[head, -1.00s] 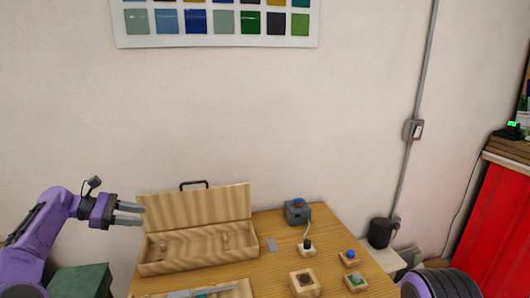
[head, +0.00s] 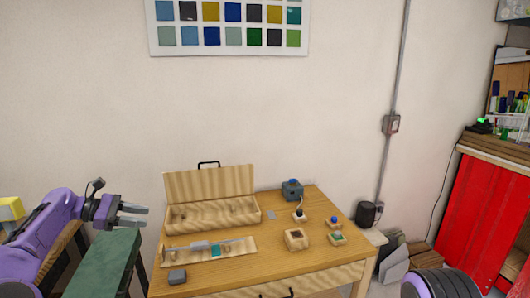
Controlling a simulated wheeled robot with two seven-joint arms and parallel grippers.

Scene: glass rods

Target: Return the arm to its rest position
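My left gripper (head: 134,215) is at the left in the head view, on the purple arm. It points right, with its two grey fingers apart and nothing between them. It is left of the open wooden case (head: 211,185) and clear of it. Of my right arm, only a dark rounded part (head: 440,284) shows at the lower right; the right gripper is not in view.
The wooden table (head: 200,278) holds a wooden rack (head: 177,254) with a rod-like tool, a small grey block (head: 177,276), a blue-grey device (head: 291,190) and several small wooden blocks. A green-topped bench (head: 104,262) stands below the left arm. A red cabinet (head: 476,225) is at right.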

